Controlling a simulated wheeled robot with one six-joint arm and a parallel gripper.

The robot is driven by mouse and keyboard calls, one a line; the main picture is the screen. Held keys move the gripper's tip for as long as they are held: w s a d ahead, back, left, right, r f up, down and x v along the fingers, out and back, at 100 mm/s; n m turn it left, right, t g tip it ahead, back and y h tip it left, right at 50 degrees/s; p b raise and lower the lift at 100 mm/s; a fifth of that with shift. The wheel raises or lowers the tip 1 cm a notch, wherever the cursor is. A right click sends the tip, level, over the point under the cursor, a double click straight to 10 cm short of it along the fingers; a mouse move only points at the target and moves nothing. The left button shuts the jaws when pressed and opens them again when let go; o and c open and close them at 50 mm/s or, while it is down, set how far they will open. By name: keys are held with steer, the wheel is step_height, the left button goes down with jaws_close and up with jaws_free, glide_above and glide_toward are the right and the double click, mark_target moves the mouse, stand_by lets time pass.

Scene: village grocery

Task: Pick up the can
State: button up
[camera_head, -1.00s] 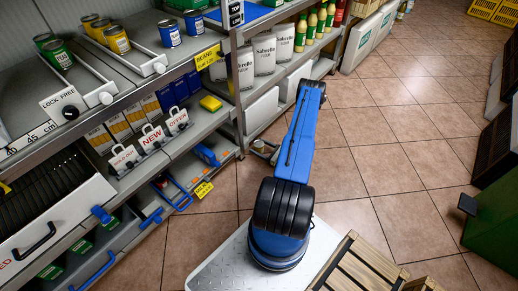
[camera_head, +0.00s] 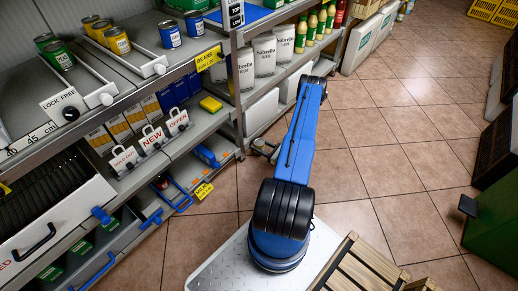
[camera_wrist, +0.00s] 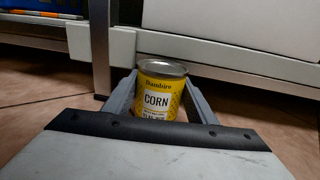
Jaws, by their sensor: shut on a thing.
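A yellow can labelled CORN (camera_wrist: 158,88) with a silver lid stands upright between the two fingers of my gripper (camera_wrist: 160,98) in the wrist view. The fingers are shut on its sides. The can's lower part is hidden by my wrist housing, so I cannot tell whether it touches the floor. In the head view my gripper (camera_head: 265,148) is low beside the shelf foot, partly hidden by my arm. I cannot make out the held can there.
Shelves (camera_head: 205,122) with green, yellow and blue cans on the upper level run along the left. A shelf post (camera_wrist: 100,48) and white lower panel (camera_wrist: 215,58) stand close behind the can. A wooden crate (camera_head: 362,266) is at front right. Tiled floor (camera_head: 400,150) is clear to the right.

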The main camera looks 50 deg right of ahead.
steer(key=v, duration=1.2)
steer(key=r+v, duration=0.1)
steer(key=v, duration=0.5)
